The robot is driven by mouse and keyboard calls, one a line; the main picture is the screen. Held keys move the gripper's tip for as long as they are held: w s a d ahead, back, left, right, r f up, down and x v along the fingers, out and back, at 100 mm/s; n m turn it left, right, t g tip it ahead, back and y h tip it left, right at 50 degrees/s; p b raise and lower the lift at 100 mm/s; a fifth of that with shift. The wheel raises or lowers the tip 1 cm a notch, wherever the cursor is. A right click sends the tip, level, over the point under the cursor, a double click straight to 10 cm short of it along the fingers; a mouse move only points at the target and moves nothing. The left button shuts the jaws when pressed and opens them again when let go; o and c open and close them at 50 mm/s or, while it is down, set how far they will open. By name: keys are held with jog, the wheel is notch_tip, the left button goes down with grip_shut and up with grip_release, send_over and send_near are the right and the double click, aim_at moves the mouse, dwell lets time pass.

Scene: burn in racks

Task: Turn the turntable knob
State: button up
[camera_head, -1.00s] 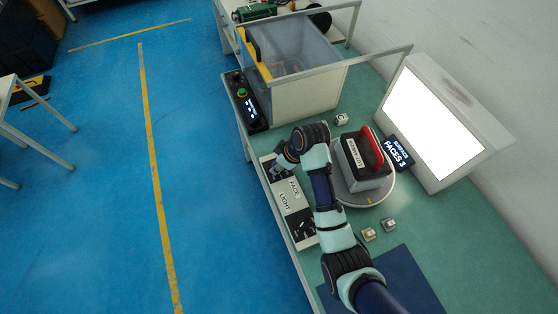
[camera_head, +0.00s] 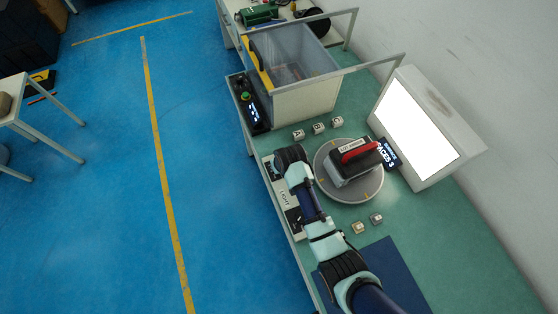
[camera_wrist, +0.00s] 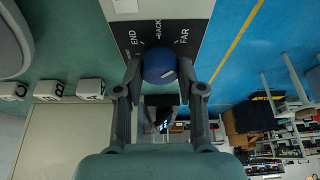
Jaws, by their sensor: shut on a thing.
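The blue round knob (camera_wrist: 160,60) sits on a dark panel plate (camera_wrist: 140,38) with the words END, BACK and FAR around it in the wrist view. My gripper (camera_wrist: 160,78) is shut on the knob, one finger on each side. In the head view my arm covers the knob and the gripper; part of the white control panel (camera_head: 285,198) marked LIGHT shows. The round grey turntable (camera_head: 352,195) stands right of my arm. It carries a dark and grey box (camera_head: 352,170) with a red handle (camera_head: 358,151) on top.
A lit white screen (camera_head: 415,125) with a dark FACES 3 sign (camera_head: 387,153) stands right of the turntable. Several small lettered cubes (camera_head: 318,127) sit behind it. A large grey bin (camera_head: 300,90) is farther back. Two small blocks (camera_head: 358,227) and a blue mat (camera_head: 375,275) lie in front.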

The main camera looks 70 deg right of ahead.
dwell(0.5)
jog(key=o, duration=1.1)
jog(key=v, duration=1.2)
